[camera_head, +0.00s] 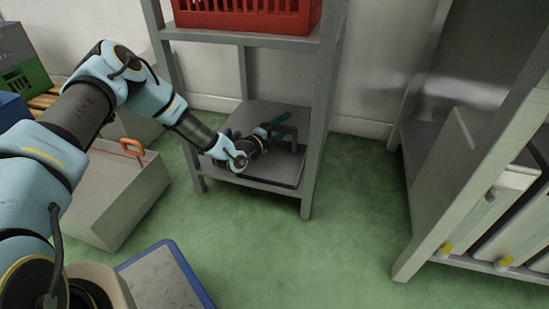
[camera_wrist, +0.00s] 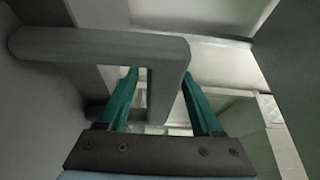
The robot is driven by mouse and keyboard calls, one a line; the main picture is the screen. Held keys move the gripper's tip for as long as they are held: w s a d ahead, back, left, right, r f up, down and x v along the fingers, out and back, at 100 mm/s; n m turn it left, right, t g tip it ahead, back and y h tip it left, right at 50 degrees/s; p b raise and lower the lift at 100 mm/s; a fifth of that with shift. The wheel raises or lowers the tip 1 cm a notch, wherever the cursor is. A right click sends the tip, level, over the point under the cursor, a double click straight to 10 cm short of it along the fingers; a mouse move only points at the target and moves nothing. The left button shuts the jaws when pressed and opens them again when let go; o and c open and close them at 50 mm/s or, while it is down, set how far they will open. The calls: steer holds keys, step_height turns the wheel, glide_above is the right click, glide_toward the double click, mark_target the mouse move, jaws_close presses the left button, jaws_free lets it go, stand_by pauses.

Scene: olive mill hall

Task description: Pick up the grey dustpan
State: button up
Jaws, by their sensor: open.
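My gripper (camera_head: 277,122) reaches into the lower bay of a grey rack, with its teal fingers apart. A grey dustpan (camera_head: 286,134) is on the low shelf beside it, largely hidden by my wrist in the head view. In the wrist view, a grey bar that looks like the dustpan's handle (camera_wrist: 95,44) runs across from the left and bends down. The bent end sits between the two open fingers of my gripper (camera_wrist: 160,75). I cannot tell whether either finger touches it.
The rack's lower shelf (camera_head: 235,181) and its front posts close in around my wrist. A red crate (camera_head: 245,15) stands on the shelf above. A grey box with an orange handle (camera_head: 112,190) is at left. A blue-edged platform (camera_head: 165,280) is in front. Green floor is clear at right.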

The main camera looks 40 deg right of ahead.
jaws_close()
stand_by(0.4)
stand_by(0.9)
